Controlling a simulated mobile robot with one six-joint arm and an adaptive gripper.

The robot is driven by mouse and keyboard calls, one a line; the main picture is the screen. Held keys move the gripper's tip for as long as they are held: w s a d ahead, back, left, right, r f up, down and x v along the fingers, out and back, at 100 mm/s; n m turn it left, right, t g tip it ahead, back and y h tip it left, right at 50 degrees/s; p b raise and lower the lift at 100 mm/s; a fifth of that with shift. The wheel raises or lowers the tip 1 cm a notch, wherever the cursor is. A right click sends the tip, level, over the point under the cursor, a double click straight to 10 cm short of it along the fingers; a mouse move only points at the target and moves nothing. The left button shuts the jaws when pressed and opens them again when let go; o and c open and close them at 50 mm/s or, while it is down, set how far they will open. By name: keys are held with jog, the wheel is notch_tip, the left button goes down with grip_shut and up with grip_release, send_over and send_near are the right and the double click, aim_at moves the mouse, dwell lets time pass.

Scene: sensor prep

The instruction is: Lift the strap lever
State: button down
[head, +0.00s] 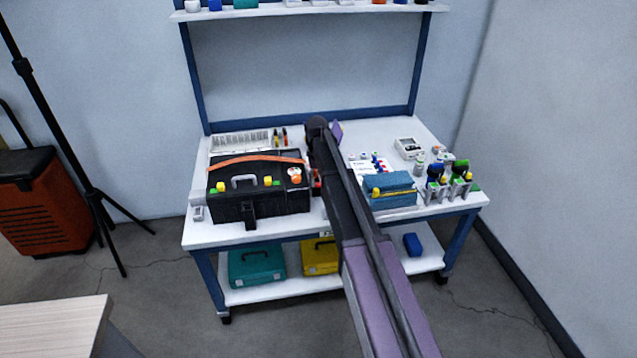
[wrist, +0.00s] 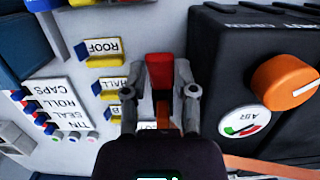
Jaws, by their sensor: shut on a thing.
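A black case (head: 262,205) stands on the bench in the head view, with an orange strap (head: 255,160) across its top. In the wrist view the case (wrist: 270,60) is on the right, with a strip of the strap (wrist: 265,167) at the lower right. My gripper (wrist: 161,75) is beside the case, its two fingers closed on either side of the red strap lever (wrist: 159,68). The lever's lower part is partly hidden by my gripper. In the head view my arm hides most of this spot.
An orange knob (wrist: 284,80) and a round gauge (wrist: 243,118) sit on the case close to my gripper.

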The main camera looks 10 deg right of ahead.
jog(key=shift+w+r+g, duration=0.3)
jog(key=shift+w+g, duration=0.25)
jog(key=shift+g, duration=0.65)
jog(key=c, duration=0.7)
grip_release()
jog(key=shift+s, duration=0.15)
